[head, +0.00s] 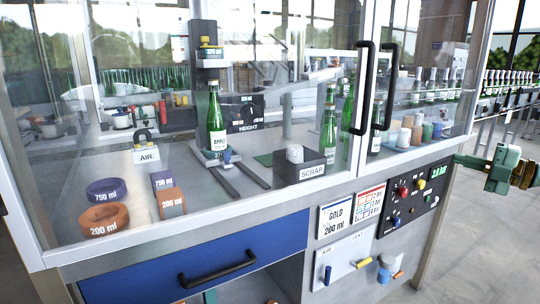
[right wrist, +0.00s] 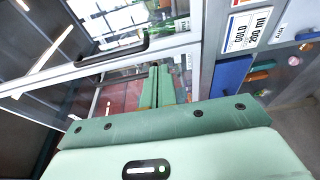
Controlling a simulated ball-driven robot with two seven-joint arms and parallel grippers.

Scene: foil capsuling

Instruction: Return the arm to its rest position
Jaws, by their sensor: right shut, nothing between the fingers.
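My right gripper (head: 462,159) is at the right side of the head view, outside the glass cabinet and beside the control panel. Its green fingers (right wrist: 156,88) are together in the right wrist view, with nothing held between them. Part of my right arm shows behind it at the right edge of the head view. My left gripper is not in view.
The glass cabinet (head: 330,190) fills most of the head view; its black door handles (head: 364,88) stick out. Inside stand a green bottle (head: 216,125) and a scrap bin (head: 300,168). The control panel (head: 413,195) is close left of my right gripper. Floor space at right is open.

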